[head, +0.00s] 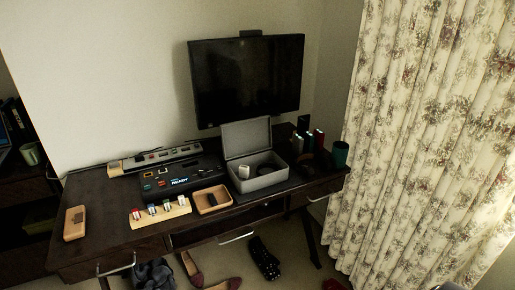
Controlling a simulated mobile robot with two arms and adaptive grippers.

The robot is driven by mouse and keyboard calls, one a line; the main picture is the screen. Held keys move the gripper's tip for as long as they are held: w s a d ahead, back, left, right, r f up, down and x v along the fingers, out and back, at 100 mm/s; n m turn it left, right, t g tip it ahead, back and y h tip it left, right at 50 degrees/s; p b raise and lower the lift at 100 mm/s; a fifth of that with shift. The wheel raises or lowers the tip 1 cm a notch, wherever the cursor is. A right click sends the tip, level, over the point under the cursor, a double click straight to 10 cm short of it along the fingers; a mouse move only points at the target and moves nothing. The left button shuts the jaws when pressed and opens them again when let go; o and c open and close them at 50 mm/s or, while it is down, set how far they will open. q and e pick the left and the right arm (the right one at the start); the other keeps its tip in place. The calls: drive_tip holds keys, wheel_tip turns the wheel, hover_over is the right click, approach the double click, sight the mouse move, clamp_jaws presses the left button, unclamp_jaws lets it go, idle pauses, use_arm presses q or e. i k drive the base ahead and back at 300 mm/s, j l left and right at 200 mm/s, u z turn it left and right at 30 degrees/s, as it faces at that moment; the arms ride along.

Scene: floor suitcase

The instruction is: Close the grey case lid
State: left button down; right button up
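The grey case (262,183) stands on the dark desk (110,226), right of the middle. Its lid (246,138) is open and stands up at the back of the case, leaning slightly back below the wall screen. A small whitish object (244,171) shows inside the case at its left. Neither of my grippers is in the head view.
A wooden tray (212,208) stands left of the case and a black device (178,177) behind that tray. A dark green cup (340,153) stands at the desk's right end. A screen (246,80) hangs above. The desk's front left is mostly clear.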

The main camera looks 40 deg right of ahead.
sight(240, 137)
drive_tip(key=z, duration=1.05)
drive_tip(key=i+j+z, duration=0.1)
drive_tip(key=j, duration=0.1)
